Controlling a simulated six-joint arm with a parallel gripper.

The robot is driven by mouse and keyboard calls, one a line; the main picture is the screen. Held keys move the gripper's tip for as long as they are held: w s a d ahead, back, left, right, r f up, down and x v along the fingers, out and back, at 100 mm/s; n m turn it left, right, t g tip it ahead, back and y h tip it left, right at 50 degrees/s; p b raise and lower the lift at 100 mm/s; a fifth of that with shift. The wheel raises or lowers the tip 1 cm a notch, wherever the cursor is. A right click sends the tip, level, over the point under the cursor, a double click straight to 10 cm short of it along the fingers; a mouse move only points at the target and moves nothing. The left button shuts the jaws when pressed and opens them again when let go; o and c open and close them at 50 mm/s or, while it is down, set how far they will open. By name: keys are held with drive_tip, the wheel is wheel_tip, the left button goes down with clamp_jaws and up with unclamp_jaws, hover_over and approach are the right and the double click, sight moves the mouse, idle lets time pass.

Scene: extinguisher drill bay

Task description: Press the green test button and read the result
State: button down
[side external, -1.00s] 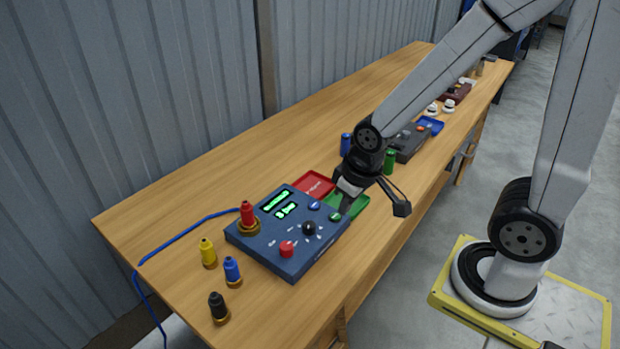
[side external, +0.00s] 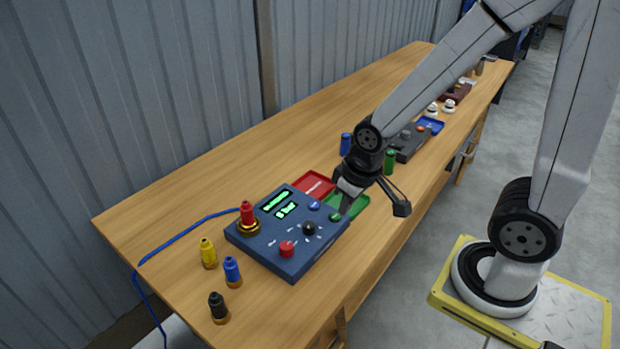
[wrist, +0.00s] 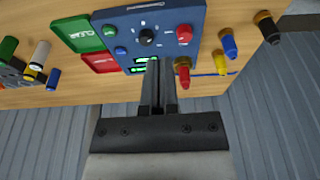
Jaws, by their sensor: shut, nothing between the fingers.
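The blue test box (side external: 268,247) sits on the bench, and the wrist view shows it upside down (wrist: 205,12). Its green button (side external: 336,216) is at the right corner, beside my gripper (side external: 346,210); it also shows in the wrist view (wrist: 109,30). My gripper is shut and empty, pointing down. I cannot tell whether the fingertips touch the button. Two green-lit displays (side external: 286,210) show characters too small to read; my fingers partly cover them in the wrist view. A red bottle (side external: 247,211) stands in a brass ring on the box's left corner.
The box also carries a red button (side external: 287,248), black knob (side external: 309,228) and blue button (side external: 314,205). A red tray (side external: 312,181) and green tray (side external: 358,202) lie behind it. Yellow, blue and black bottles (side external: 217,305) stand at front left. The bench's far left is clear.

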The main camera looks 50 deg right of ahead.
drive_tip(key=shift+d, duration=0.1)
idle(0.4)
drive_tip(key=n+t+y, duration=0.2)
drive_tip(key=n+t, duration=0.4)
drive_tip(key=n, duration=0.5)
hover_over(339, 216)
wheel_tip(339, 216, down, 6)
drive_tip(key=shift+f, duration=0.15)
drive_tip(key=shift+f, duration=4.25)
